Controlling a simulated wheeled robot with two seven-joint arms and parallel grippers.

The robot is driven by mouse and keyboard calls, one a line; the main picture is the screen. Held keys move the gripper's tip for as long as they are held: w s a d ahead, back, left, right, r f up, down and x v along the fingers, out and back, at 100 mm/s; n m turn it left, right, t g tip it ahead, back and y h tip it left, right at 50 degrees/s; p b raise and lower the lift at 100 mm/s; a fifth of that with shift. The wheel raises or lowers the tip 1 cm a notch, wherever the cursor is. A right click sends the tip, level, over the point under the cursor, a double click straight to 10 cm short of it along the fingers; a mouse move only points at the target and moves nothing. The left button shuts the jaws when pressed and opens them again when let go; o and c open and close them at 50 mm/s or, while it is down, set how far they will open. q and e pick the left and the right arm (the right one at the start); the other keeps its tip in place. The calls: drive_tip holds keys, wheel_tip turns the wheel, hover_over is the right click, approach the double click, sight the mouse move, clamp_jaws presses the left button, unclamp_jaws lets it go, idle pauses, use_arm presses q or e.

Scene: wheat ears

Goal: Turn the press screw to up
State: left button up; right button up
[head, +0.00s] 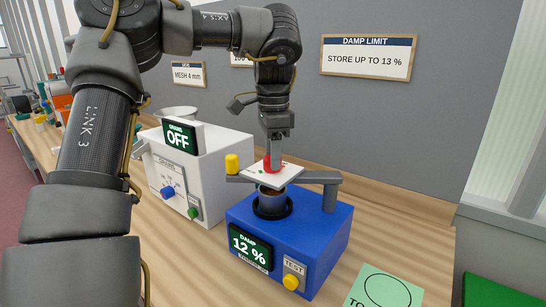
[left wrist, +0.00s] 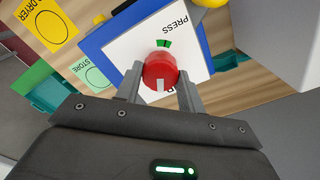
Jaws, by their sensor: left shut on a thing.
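The press screw is a red knob (left wrist: 160,72) with a pale pointer mark, on a white plate (left wrist: 122,50) lettered PRESS. In the left wrist view the pale mark is on the side away from the green mark (left wrist: 163,43). My left gripper (left wrist: 160,85) is shut on the knob, one finger on each side. In the head view the left gripper (head: 274,160) comes down from above onto the red knob, mostly hiding it. The plate sits on an arm over the cup of the blue damp meter (head: 290,237), whose screen reads DAMP 12 %. My right gripper is not in view.
A white grinding machine (head: 215,155) with a screen reading OFF stands left of the meter. A yellow TEST button (head: 290,282) is on the meter's front. A green card (head: 385,290) lies at the front right. A wall sign (head: 368,58) reads STORE UP TO 13 %.

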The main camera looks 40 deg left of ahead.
use_arm(q)
drive_tip(key=n, duration=0.3)
drive_tip(key=shift+f+b, duration=0.1)
drive_tip(key=shift+b, duration=0.25)
drive_tip(key=shift+n, duration=0.3)
drive_tip(key=o, duration=1)
drive_tip(key=shift+c, duration=0.2)
drive_tip(key=shift+r, duration=0.2)
